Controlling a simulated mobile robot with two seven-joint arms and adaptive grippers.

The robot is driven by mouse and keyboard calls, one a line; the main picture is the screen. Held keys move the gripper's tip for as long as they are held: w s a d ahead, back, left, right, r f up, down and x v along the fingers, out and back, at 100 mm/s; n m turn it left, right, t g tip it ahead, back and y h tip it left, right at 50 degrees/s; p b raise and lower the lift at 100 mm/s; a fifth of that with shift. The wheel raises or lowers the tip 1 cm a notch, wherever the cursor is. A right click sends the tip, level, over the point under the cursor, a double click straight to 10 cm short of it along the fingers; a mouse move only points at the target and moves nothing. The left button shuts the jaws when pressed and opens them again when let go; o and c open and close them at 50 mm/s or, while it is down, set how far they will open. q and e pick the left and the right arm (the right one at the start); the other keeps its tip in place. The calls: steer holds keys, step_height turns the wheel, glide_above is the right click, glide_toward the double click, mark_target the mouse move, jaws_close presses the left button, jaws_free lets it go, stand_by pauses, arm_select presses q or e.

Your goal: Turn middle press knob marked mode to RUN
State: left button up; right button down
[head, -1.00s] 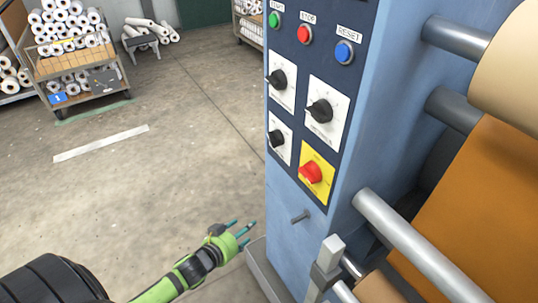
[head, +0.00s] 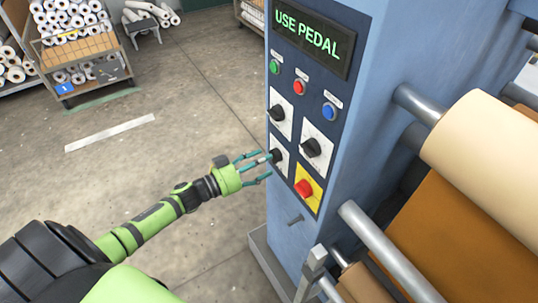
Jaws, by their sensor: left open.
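The blue press panel (head: 322,110) carries a black knob (head: 277,112) on a white plate at upper left, a larger black knob (head: 311,147) at right, and a lower-left black knob (head: 277,156). Their labels are too small to read, so I cannot tell which is marked mode. My left gripper (head: 264,163) is open, its teal fingers pointing right towards the lower-left knob. The fingertips overlap that knob's plate in the picture; I cannot tell whether they touch. My right gripper is out of view.
A red knob (head: 304,188) sits on a yellow plate below. Green (head: 274,67), red (head: 299,87) and blue (head: 328,111) buttons sit above, under a display (head: 314,40) reading USE PEDAL.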

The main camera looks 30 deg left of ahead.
mark_target(275, 156)
arm_select(q)
steer(key=x, duration=0.2)
steer(key=shift+w+d, duration=0.2)
steer(key=shift+w, duration=0.1)
steer(key=c, duration=1.2)
steer(key=shift+o, duration=0.2)
steer(key=shift+f+m, duration=0.1)
steer(key=shift+m, duration=0.3)
steer(key=shift+a+m+b, duration=0.15)
steer(key=shift+m+b, duration=2.8)
steer(key=shift+m, duration=5.65)
steer(key=shift+r, duration=0.25)
